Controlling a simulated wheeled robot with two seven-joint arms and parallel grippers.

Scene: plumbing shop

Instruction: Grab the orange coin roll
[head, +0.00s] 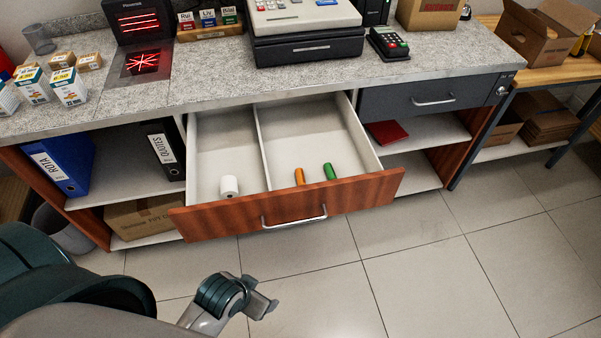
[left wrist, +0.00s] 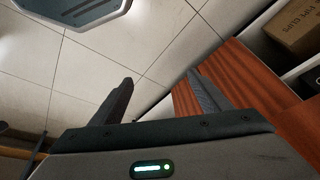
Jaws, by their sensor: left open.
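The orange coin roll (head: 299,177) stands or lies in the right compartment of the open drawer (head: 284,208), near its front panel. A green roll (head: 329,171) is just to its right, apart from it. My left gripper (head: 266,303) is in front of and below the drawer, over the floor, well away from the roll. In the left wrist view the left gripper (left wrist: 165,95) has its fingers apart with nothing between them. The wood drawer front (left wrist: 230,85) shows beside the right finger there. The coin roll is not in the left wrist view. My right gripper is not in view.
A white paper roll (head: 229,186) is in the drawer's left compartment, past a divider (head: 262,148). The cash register (head: 305,30) and card terminal (head: 388,42) stand on the counter (head: 215,72) above. A shut grey drawer (head: 434,97) is at right. The tiled floor in front is clear.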

